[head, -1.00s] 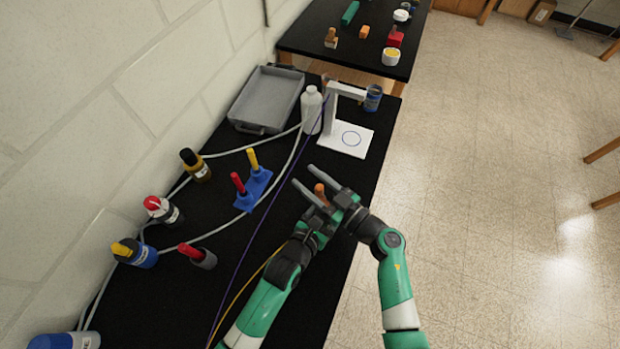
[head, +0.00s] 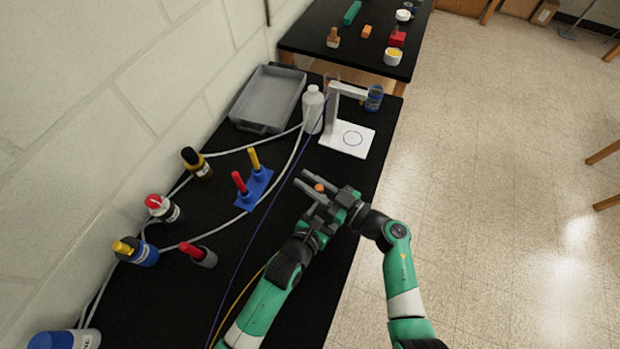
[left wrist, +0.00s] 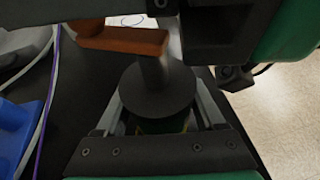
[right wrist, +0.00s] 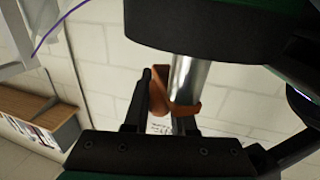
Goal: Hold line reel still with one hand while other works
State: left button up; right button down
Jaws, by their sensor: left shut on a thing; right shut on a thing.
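The line reel shows in the left wrist view as a dark round flange (left wrist: 157,92) with a thick dark stem. My left gripper (left wrist: 165,120) has its fingers on either side of the reel's lower part and is shut on it. An orange-brown crank handle (left wrist: 125,39) sticks out at the reel's upper end. In the head view only its round orange end (head: 319,187) shows. My right gripper (head: 308,183) is just above the left one and is shut on the handle. In the right wrist view the handle (right wrist: 158,95) sits between its fingers, beside a silver shaft (right wrist: 187,80). Most of the reel is hidden.
A white stand (head: 346,139), a white bottle (head: 313,109) and a grey tray (head: 268,97) are at the bench's far end. A blue holder (head: 255,190) with red and yellow tools, several bottles and cables lie left. Floor is open to the right.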

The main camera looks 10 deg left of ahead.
jog(key=c, duration=0.7)
grip_release()
jog(key=v, duration=1.2)
jog(key=shift+s+f, duration=0.1)
